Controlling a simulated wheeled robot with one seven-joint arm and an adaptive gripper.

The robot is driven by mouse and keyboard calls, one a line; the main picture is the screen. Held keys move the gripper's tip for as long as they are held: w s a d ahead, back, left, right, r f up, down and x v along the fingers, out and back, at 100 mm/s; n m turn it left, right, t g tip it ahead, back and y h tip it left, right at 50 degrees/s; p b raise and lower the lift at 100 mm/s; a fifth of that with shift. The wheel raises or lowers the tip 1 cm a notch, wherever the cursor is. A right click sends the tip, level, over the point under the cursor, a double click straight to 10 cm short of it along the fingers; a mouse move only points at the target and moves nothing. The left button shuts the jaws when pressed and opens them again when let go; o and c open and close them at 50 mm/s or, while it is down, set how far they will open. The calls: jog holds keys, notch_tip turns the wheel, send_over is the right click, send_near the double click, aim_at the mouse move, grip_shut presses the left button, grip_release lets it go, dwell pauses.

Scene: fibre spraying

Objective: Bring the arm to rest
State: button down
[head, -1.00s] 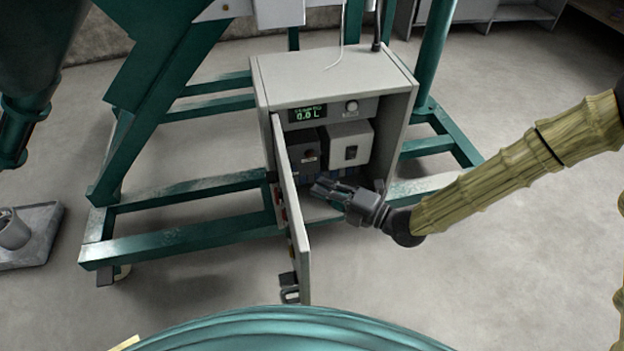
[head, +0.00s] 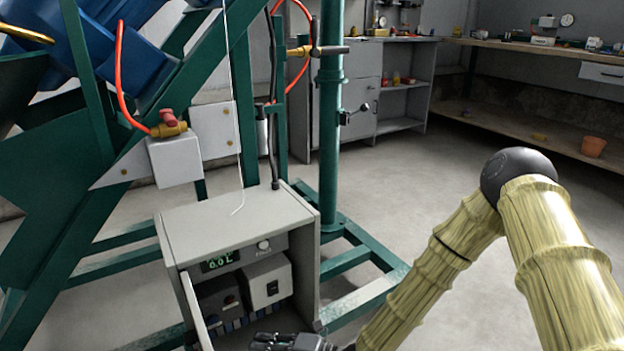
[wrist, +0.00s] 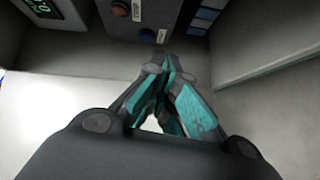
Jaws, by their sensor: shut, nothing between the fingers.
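My gripper (head: 285,341) shows at the bottom edge of the head view, in front of the open grey control box (head: 205,222). In the wrist view my gripper (wrist: 172,85) has its teal-padded fingers together at the tips, with nothing between them. The box's display (head: 220,261) is lit green.
The box door (head: 197,318) stands open on the left, close to the gripper. A green steel frame (head: 331,130) with a post surrounds the box. A red hose (head: 122,75) and valve hang above. Shelves (head: 405,95) and a workbench line the back. Floor on the right is clear.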

jog(key=s+d+f+m+h+p, duration=0.5)
jog(key=s+d+f+m+h, duration=0.45)
jog(key=d+f+m, duration=0.6)
jog(key=s+d+r+m+g+h+p, duration=0.15)
jog(key=s+d+m+h, duration=0.25)
jog(key=s+d+m, duration=0.5)
jog(key=s+d+r+m+g+h+p, duration=0.1)
jog(key=s+d+m+g+h+p, duration=0.15)
jog(key=s+d+m, duration=0.75)
notch_tip(320, 180, up, 37)
jog(key=w+d+n+p, duration=0.1)
jog(key=w+n+p, duration=0.1)
jog(key=p, duration=3.5)
jog(key=shift+w+d+h, duration=0.3)
jog(key=shift+w+h, duration=0.1)
jog(key=shift+d+f, duration=0.1)
